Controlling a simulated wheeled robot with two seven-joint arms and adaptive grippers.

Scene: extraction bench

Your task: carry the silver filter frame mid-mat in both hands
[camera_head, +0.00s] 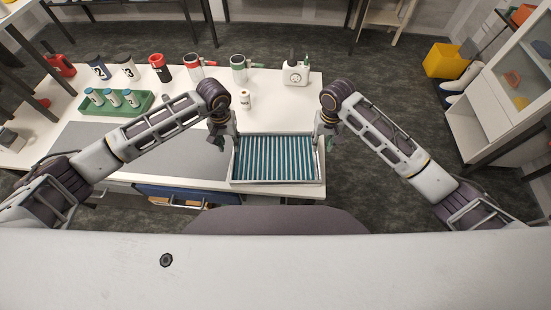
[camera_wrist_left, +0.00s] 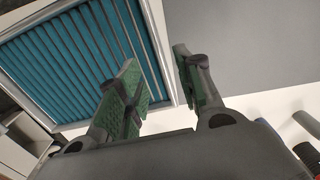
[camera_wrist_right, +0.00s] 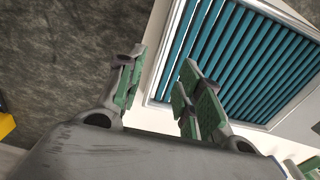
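The silver filter frame (camera_head: 278,182), with teal pleats inside, is at the right end of the bench front, right of the grey mat (camera_head: 95,140). It looks level. My left gripper (camera_head: 222,142) is at its left side. In the left wrist view the fingers (camera_wrist_left: 160,70) are apart, with the frame's side wall (camera_wrist_left: 158,40) between them. My right gripper (camera_head: 324,138) is at its right side. In the right wrist view its fingers (camera_wrist_right: 163,72) are also apart on either side of the frame wall (camera_wrist_right: 167,50). Contact is not clear.
A green tray of small bottles (camera_head: 118,108) stands at the mat's back left. Cups, a small white jar (camera_head: 245,98) and a white device (camera_head: 296,72) stand behind the frame. The mat's middle is clear. A blue drawer (camera_head: 180,192) sits below the front edge.

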